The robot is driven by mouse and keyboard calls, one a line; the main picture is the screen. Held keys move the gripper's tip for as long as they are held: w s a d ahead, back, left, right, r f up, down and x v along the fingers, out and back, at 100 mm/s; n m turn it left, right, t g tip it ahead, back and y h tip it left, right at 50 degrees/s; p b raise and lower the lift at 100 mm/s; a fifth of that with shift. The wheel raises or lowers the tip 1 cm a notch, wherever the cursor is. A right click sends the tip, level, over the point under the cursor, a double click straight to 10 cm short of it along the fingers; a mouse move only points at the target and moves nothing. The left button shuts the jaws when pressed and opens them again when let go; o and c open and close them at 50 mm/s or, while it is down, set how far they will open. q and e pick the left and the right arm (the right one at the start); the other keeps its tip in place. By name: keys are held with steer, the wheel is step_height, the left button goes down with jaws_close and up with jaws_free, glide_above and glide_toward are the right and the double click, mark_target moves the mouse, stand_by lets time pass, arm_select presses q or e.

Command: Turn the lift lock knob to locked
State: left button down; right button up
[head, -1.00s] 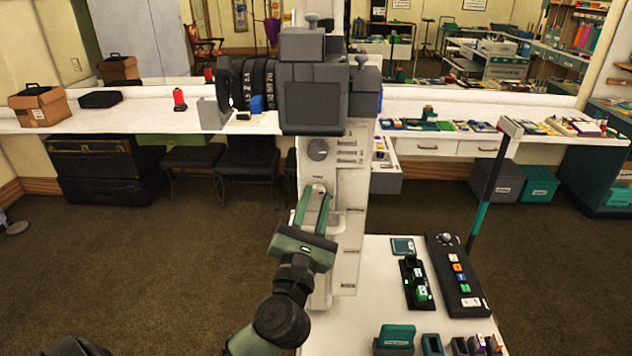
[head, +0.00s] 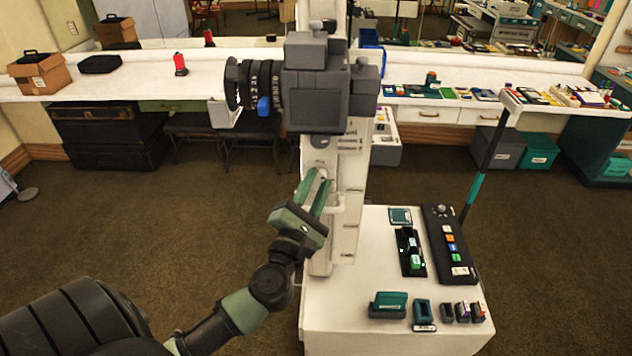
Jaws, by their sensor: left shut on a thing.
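A pale upright column (head: 347,205) stands in the middle of the head view. It carries a dark grey camera (head: 316,95) at its top. A dark round knob (head: 320,142) sits on the column just below the camera. My left gripper (head: 319,173), with green fingers, reaches up to the column face below that knob. It is shut on a small pale knob (head: 322,174) there, which I take to be the lift lock knob. The fingers mostly hide it, and its pointer and setting cannot be read. My right gripper is not in view.
A white cabinet top (head: 340,310) at the lower right holds a black control panel (head: 450,245) and several small teal and dark items. A thin post (head: 490,160) rises behind it. A long white counter (head: 130,112) runs across the back.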

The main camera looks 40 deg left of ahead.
arm_select(q)
steer(key=c, duration=1.1)
jaws_free()
steer(key=shift+c, duration=0.2)
steer(key=b+v, duration=0.3)
steer(key=v, duration=0.4)
steer(key=shift+s+d+b, duration=0.15)
steer(key=shift+s+b, duration=0.15)
steer(key=shift+s, duration=0.05)
steer(key=shift+f, duration=0.15)
